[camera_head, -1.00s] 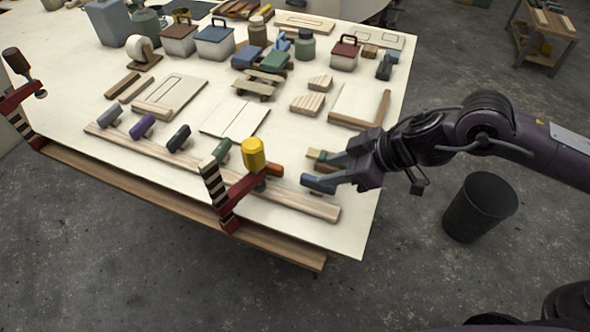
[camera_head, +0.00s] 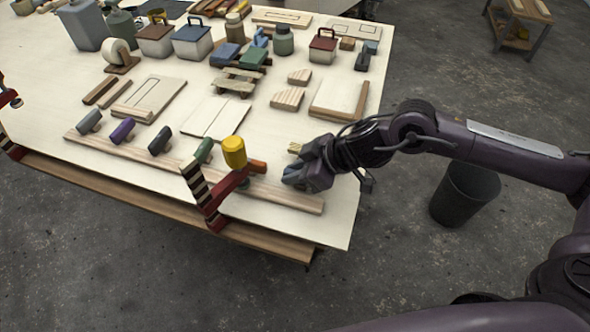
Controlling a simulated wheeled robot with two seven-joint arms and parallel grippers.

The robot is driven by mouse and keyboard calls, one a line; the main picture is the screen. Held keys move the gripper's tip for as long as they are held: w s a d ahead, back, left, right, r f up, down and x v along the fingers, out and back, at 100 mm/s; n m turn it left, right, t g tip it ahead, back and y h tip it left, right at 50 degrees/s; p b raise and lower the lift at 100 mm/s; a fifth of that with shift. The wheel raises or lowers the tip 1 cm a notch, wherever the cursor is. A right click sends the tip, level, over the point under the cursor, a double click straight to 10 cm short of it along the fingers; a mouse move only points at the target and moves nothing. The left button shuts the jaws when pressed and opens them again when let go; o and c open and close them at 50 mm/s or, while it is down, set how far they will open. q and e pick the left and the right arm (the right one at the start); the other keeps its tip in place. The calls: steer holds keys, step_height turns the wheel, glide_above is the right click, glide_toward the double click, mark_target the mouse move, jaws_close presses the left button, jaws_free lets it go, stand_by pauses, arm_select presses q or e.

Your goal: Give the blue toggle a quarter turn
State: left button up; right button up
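The blue toggle (camera_head: 290,180) sits at the right end of a long wooden strip (camera_head: 271,192) along the table's front edge. Only a small dark blue part of it shows; my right gripper (camera_head: 301,172) covers the rest. The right gripper comes in from the right, low over the strip, with its fingertips at the toggle. Fingers and toggle overlap in this view, so I cannot tell whether they are closed on it. My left gripper is out of view.
Grey (camera_head: 89,121), purple (camera_head: 122,130), black (camera_head: 160,139) and green (camera_head: 204,150) toggles share the strip. An orange one (camera_head: 257,166) is close left of the gripper. A dark bin (camera_head: 465,193) is on the floor.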

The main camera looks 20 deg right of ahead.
jaws_close()
